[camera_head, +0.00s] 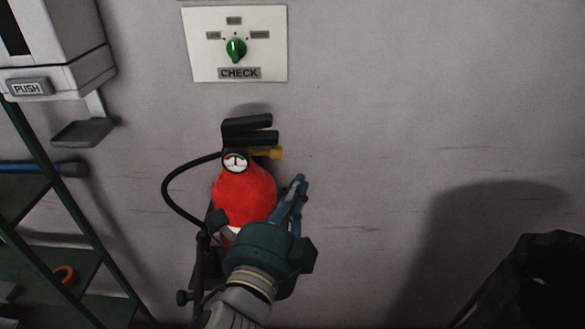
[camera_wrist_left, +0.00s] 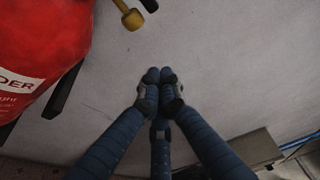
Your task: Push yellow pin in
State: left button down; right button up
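The yellow pin (camera_head: 275,153) sticks out to the right from the head of a red fire extinguisher (camera_head: 243,194), below its black handle (camera_head: 249,131). In the left wrist view, the pin (camera_wrist_left: 132,18) shows at the top edge, with a rounded end, beside the red extinguisher body (camera_wrist_left: 42,45). My left gripper (camera_head: 300,180) is to the right of the extinguisher, its blue fingers pointing up, a little below and right of the pin and apart from it. In the left wrist view, its fingertips (camera_wrist_left: 159,77) are together with nothing between them. My right gripper is not in view.
A green CHECK knob (camera_head: 236,49) on a white plate is on the wall above. A PUSH dispenser (camera_head: 62,60) and a green shelf (camera_head: 60,225) are at the left. A dark bin (camera_head: 535,285) stands at the lower right. The wall right of the extinguisher is clear.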

aim_at(275, 156)
pick_arm(q)
jog(key=p+x, duration=0.2)
jog(key=x, duration=0.8)
jog(key=a, duration=0.2)
jog(key=a+p, duration=0.1)
jog(key=a, duration=0.1)
jog(key=shift+s+f, duration=0.1)
jog(key=shift+s, duration=0.1)
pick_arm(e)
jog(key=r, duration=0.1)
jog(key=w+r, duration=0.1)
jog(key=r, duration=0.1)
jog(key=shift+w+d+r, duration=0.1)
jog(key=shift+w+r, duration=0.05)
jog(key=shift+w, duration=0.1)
pick_arm(q)
jog(key=a+p, duration=0.1)
jog(key=a, duration=0.2)
jog(key=shift+a, duration=0.25)
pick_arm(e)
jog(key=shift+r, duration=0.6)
